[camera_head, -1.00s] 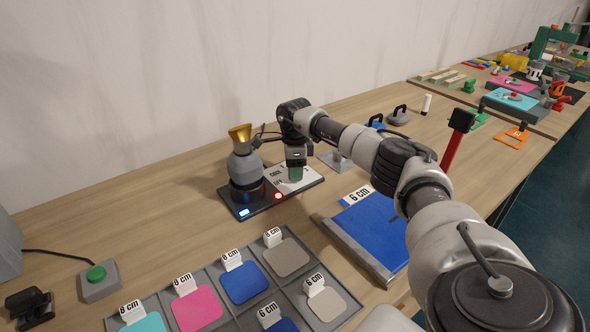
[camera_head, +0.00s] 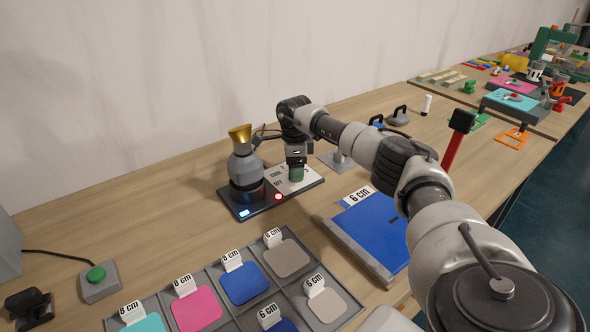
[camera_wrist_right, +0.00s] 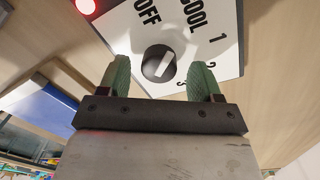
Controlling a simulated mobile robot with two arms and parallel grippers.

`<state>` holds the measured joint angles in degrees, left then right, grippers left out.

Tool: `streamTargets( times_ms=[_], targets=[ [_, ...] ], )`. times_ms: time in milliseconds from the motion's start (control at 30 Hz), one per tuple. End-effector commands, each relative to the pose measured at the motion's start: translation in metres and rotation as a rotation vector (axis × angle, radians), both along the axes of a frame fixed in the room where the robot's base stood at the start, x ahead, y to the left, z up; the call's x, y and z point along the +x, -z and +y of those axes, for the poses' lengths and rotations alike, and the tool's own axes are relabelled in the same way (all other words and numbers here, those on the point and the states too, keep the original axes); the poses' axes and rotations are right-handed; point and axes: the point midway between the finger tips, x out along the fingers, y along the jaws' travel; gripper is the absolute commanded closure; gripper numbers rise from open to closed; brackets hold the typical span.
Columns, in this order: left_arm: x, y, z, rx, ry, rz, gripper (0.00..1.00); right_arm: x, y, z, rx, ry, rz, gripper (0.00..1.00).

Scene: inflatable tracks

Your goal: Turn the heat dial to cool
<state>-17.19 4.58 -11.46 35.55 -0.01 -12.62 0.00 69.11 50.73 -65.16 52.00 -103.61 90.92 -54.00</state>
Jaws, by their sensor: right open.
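The heat dial (camera_wrist_right: 159,63) is a round black knob with a white bar on a white panel (camera_wrist_right: 215,45) in the right wrist view. The panel carries the words OFF and COOL and a 1. The bar slants up to the right, roughly toward COOL; I cannot tell its exact setting. My right gripper (camera_wrist_right: 160,78) is open, its green fingers on either side of the dial with gaps. In the head view my right gripper (camera_head: 297,170) points down over the panel and hides the dial. My left gripper is not in view.
A grey device with a gold funnel top (camera_head: 240,135) stands left of the gripper on the same black base (camera_head: 262,208). A red light (camera_head: 278,196) glows on it. A blue board (camera_head: 368,235) and a tray of coloured pads (camera_head: 212,270) lie in front.

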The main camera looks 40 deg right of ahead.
Motion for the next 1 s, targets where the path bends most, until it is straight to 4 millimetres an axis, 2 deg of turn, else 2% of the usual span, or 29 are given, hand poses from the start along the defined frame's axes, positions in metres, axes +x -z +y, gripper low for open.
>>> streamTargets(
  times_ms=[300, 500, 667, 1000],
  targets=[
    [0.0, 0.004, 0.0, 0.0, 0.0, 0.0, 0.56, 0.004, -0.062, -0.002, 0.0, 0.0, -0.006, 0.35],
    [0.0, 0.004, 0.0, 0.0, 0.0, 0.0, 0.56, 0.005, -0.091, -0.003, 0.001, 0.001, -0.004, 0.35],
    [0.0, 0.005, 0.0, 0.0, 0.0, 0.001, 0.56, 0.005, -0.1, -0.004, 0.0, 0.0, -0.003, 0.35],
    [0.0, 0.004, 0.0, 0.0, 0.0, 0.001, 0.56, 0.004, -0.101, -0.004, 0.0, 0.0, -0.003, 0.35]
  ],
)
